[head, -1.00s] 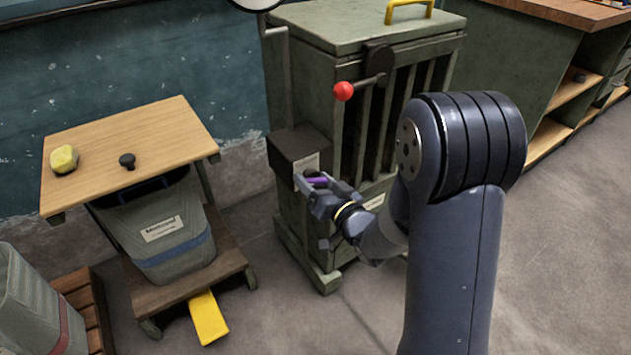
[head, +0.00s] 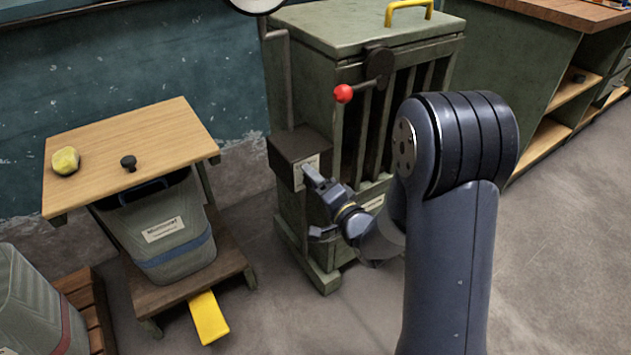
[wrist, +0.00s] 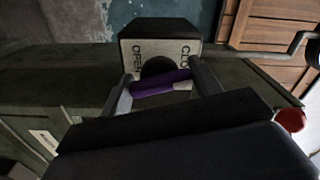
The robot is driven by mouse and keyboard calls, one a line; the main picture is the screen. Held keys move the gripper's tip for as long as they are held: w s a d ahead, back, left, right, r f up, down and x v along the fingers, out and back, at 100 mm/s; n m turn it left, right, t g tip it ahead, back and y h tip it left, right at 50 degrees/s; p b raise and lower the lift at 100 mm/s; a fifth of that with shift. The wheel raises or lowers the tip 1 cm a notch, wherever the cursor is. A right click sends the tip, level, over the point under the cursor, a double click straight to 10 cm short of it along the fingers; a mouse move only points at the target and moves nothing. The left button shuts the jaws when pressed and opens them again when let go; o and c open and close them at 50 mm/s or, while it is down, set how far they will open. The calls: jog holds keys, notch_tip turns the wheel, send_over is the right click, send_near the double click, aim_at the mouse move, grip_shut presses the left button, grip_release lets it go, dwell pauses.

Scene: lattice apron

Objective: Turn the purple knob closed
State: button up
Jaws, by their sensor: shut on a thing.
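My gripper (wrist: 163,82) is shut on the knob, with one finger at each end of the bar. In the head view my gripper (head: 314,204) is at the box (head: 297,146) on the green cabinet's side, and its fingers hide the knob. The bar lies nearly level across the wrist view, slightly tilted.
The green cabinet (head: 310,90) has a red-ball lever (head: 343,93) above my gripper. A wooden-topped cart (head: 110,165) with a yellow lump (head: 66,161) and a grey bin (head: 165,230) stands at left. Open floor (head: 560,260) lies at right.

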jog(key=shift+m, duration=1.6)
jog(key=shift+p, duration=0.3)
jog(key=o, duration=1)
jog(key=p+v, duration=0.1)
jog(key=v, duration=1)
jog(key=shift+w, duration=0.1)
